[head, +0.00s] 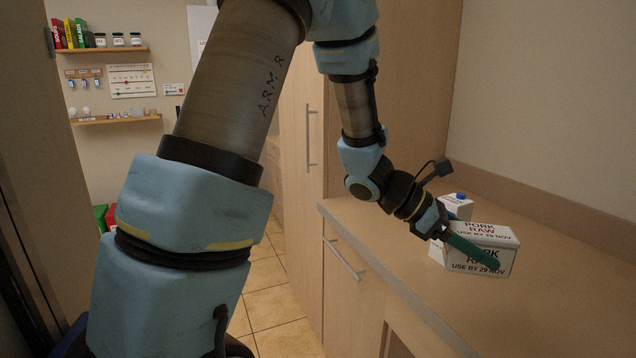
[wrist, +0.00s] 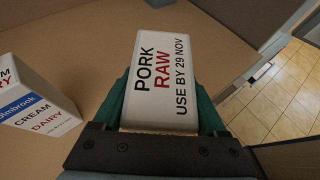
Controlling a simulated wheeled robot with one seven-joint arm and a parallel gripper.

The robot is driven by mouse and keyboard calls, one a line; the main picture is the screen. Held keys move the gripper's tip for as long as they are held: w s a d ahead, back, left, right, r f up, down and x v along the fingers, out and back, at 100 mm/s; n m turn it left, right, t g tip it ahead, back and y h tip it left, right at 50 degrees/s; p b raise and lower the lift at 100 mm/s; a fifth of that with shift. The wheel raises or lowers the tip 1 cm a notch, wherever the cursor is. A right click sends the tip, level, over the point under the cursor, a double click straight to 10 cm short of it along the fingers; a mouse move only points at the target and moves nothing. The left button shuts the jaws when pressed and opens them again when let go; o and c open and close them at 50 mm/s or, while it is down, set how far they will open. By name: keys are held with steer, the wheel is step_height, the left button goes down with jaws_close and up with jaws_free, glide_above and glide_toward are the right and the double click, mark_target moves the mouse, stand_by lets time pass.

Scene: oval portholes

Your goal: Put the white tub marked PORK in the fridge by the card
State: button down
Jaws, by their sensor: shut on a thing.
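The white tub (head: 498,236) is marked PORK RAW, USE BY 29 NOV. It is at the counter on the right of the head view. My gripper (head: 468,246) is shut on it, with a green finger along its near side. In the wrist view the tub (wrist: 160,75) sits between both green fingers of my gripper (wrist: 165,110), its lettered lid facing the camera. I cannot tell whether the tub touches the counter. The fridge's inside and the card by it cannot be made out in these views.
A white and blue carton marked CREAM DAIRY (wrist: 38,100) stands close to the left of the tub; its top shows behind my gripper in the head view (head: 459,205). The counter (head: 560,310) is bare at the front right. A tall cabinet (head: 400,110) stands behind. Wall shelves (head: 115,120) are far left.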

steer(key=w+a+f+n+t+b, duration=0.1)
steer(key=w+a+f+n+t, duration=0.3)
steer(key=w+a, duration=0.2)
steer(key=w+a+f+n+t+y+b, duration=0.1)
steer(key=w+a+f+n+t, duration=0.25)
steer(key=w+a, duration=0.35)
steer(key=w+a+f+n+t+b, duration=0.1)
steer(key=w+a+f+n+t, duration=0.25)
steer(key=w+a, duration=0.25)
steer(key=w+a+f+n+t+y+b, duration=0.1)
steer(key=w+a+f+n+t+y, duration=0.1)
steer(key=a, duration=0.9)
steer(key=w+a+f+n+t+y+b, duration=0.1)
steer(key=w+a+f+n+t+y, duration=0.1)
steer(key=a, duration=1)
step_height(320, 180, down, 3)
steer(key=n+t+y, duration=0.1)
steer(key=n+y, duration=0.1)
steer(key=n, duration=0.1)
steer(key=shift+r+n+y+b, duration=0.15)
steer(key=shift+n+y+b, duration=0.2)
steer(key=shift+n+y, duration=0.05)
steer(key=shift+w, duration=0.1)
